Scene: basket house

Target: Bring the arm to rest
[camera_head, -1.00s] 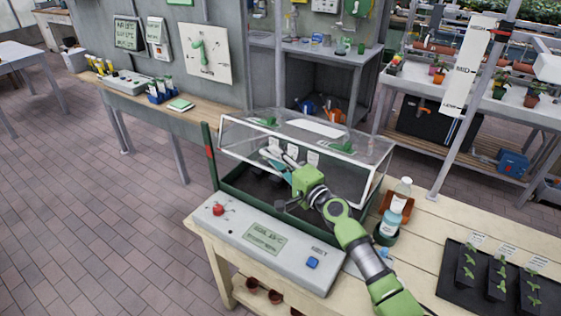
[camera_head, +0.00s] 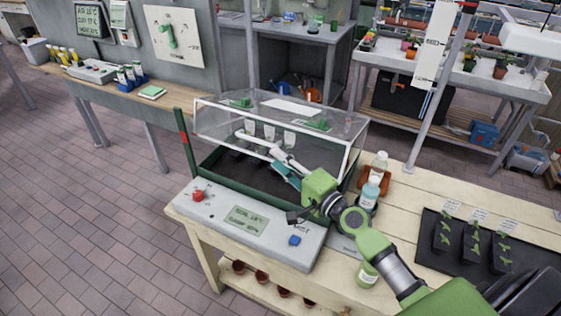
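My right arm comes in from the lower right, and its green wrist is over the near right part of the clear-lidded propagator box (camera_head: 205,160). My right gripper (camera_head: 279,161) points up and left. A pale grey part and a teal part show at its tip, in front of or inside the clear wall; I cannot tell which. Whether the fingers are apart or closed, or hold something, is unclear. White labels (camera_head: 268,132) stand inside the box over dark soil. My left gripper is not in view.
A control panel (camera_head: 205,222) with a red knob and a blue button lies in front of the box. Bottles (camera_head: 369,192) stand right of it. A black tray of seedlings (camera_head: 430,255) is at the right. Bare wooden bench (camera_head: 410,190) lies between them.

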